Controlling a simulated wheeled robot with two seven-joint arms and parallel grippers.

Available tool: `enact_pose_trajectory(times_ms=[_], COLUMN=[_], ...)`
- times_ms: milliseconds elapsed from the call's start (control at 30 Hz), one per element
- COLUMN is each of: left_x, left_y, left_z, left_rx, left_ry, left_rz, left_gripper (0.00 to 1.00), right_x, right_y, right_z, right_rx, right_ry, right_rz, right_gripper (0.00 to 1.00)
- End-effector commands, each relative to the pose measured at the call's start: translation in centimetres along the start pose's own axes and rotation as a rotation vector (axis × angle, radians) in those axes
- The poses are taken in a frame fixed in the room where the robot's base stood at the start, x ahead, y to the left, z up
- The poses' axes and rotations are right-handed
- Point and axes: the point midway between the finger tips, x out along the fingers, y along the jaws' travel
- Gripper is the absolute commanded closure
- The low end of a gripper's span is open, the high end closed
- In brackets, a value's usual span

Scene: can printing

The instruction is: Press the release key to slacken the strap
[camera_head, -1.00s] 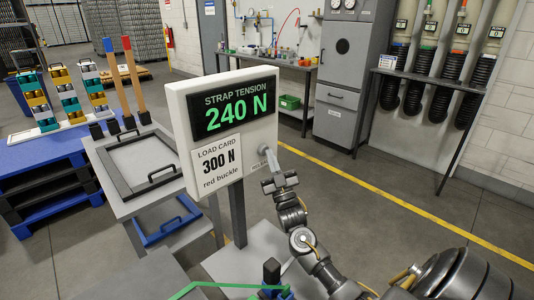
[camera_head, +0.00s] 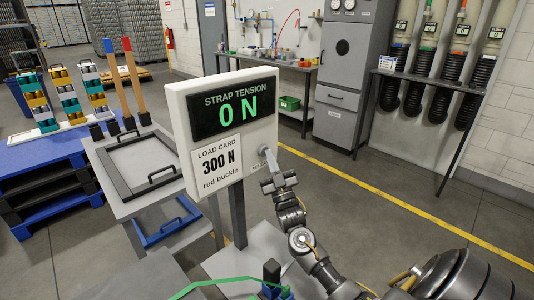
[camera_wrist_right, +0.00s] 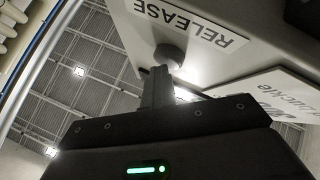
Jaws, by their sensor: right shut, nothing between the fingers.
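The strap tension display (camera_head: 222,110) stands on a post and reads 0 N in green. Below it a load card (camera_head: 217,163) says 300 N, red buckle. The release key is a round grey knob (camera_wrist_right: 168,56) beside a RELEASE label (camera_wrist_right: 190,22) in the right wrist view. My right gripper (camera_head: 270,158) is shut and empty, with its fingertips (camera_wrist_right: 158,78) at the key, seemingly touching it. In the head view the fingers partly cover the key. A green strap (camera_head: 228,283) runs low at the bottom. My left gripper is not in view.
A grey cart with a black-handled frame (camera_head: 148,165) stands left of the display. A blue pallet with a rack of colored buckles (camera_head: 70,105) is farther left. A workbench (camera_head: 285,62) and grey cabinet (camera_head: 345,95) stand behind. The floor right of the display is open.

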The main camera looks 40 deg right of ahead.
Motion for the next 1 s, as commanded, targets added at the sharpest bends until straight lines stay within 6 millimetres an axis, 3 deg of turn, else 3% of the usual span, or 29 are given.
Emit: enact_pose_trajectory(times_ms=[400, 767, 1000], left_x=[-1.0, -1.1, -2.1], left_y=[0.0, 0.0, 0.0], left_z=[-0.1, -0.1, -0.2], left_rx=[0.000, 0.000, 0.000], left_ry=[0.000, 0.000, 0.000], left_rz=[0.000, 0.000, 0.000], left_gripper=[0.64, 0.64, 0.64], right_x=[-1.6, -1.7, -3.1], right_y=[1.2, 1.3, 2.3], right_z=[-1.1, -1.2, -2.3], right_rx=[0.000, 0.000, 0.000], right_ry=[-0.001, -0.001, -0.003], right_rz=[0.000, 0.000, -0.001], right_gripper=[1.00, 1.00, 1.00])
